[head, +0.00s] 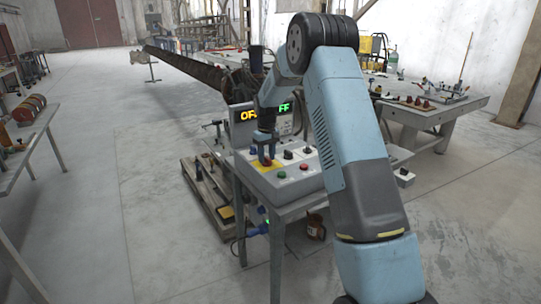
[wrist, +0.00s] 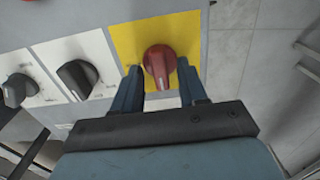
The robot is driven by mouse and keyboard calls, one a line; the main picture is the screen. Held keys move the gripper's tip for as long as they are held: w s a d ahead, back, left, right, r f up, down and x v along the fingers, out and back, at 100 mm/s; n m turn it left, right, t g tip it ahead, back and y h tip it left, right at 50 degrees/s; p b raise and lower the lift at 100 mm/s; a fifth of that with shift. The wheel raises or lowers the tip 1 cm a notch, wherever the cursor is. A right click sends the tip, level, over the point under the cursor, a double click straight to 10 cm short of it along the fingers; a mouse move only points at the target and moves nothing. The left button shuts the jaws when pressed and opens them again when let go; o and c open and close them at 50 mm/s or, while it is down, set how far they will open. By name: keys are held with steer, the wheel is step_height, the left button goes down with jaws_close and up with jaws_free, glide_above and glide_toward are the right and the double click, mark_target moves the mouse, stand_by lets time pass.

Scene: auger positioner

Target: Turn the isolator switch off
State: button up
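The isolator switch is a red rotary knob (wrist: 160,64) on a yellow plate (wrist: 189,32) on the control box. In the head view the yellow plate (head: 256,165) shows at the left of the box top, with my gripper (head: 265,158) down over it. In the wrist view my gripper (wrist: 160,85) is open, with one finger on each side of the red knob. Gaps show between the fingers and the knob, and I cannot tell whether they touch it lower down. The knob's pointed end faces the gripper.
Two black knobs (wrist: 76,76) (wrist: 18,90) on white plates sit beside the yellow plate. A lit display (head: 262,112) stands behind. A long auger (head: 190,66) extends to the back left.

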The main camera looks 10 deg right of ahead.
mark_target(267, 157)
steer(key=shift+r, duration=0.1)
step_height(267, 157, up, 14)
steer(key=shift+f, duration=0.25)
stand_by(0.5)
steer(key=shift+w, duration=0.1)
